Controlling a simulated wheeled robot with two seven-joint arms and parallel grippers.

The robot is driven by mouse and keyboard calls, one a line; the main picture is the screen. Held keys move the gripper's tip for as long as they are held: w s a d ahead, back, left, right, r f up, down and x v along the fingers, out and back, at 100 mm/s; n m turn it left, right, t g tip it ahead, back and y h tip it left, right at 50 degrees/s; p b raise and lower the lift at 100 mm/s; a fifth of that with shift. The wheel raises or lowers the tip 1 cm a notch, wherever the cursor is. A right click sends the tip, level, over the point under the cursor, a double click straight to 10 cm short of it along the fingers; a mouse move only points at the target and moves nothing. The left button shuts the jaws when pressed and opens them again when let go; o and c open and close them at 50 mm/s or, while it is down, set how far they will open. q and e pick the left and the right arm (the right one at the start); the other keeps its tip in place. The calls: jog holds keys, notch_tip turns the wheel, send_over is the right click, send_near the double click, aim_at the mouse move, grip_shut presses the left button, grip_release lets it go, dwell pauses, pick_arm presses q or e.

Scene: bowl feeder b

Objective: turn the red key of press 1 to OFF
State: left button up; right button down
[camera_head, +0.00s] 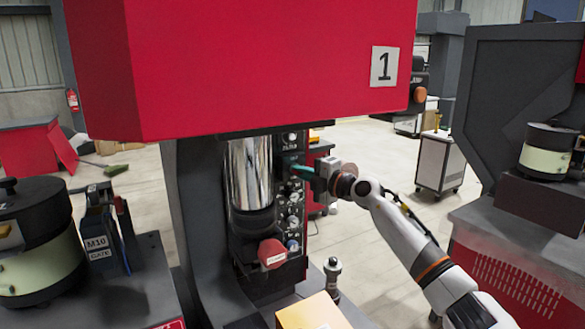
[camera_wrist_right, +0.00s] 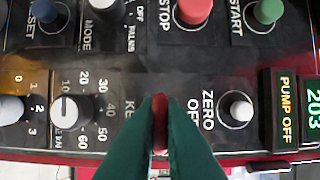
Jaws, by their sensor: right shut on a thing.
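Press 1 (camera_head: 270,60) stands in the middle of the head view, with a red upper body and a number 1 plate (camera_head: 385,66). Its dark control panel (camera_head: 291,205) faces right. My right gripper (camera_head: 297,169) reaches the panel from the right, its green fingers at the upper part. In the right wrist view the fingers (camera_wrist_right: 160,115) are shut on the red key (camera_wrist_right: 159,106), which shows as a narrow red strip between them. The fingers hide most of the key and its label, so I cannot read its setting. My left gripper is not in view.
Around the key are a red STOP button (camera_wrist_right: 194,10), a white ZERO OFF knob (camera_wrist_right: 236,109), a numbered dial (camera_wrist_right: 70,112) and a PUMP OFF display (camera_wrist_right: 287,110). A red mushroom button (camera_head: 272,253) sits low on the press. A yellow box (camera_head: 311,312) is in front.

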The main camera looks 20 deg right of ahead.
jog(key=shift+r+n+p, duration=0.1)
jog(key=shift+n+p, duration=0.2)
jog(key=shift+p, duration=0.05)
jog(key=shift+n+g+p, duration=0.5)
jog(key=shift+n+p, duration=0.6)
jog(key=shift+n+h+p, duration=0.4)
jog(key=shift+n+p, duration=0.2)
jog(key=shift+n, duration=0.3)
jog(key=shift+p, duration=0.3)
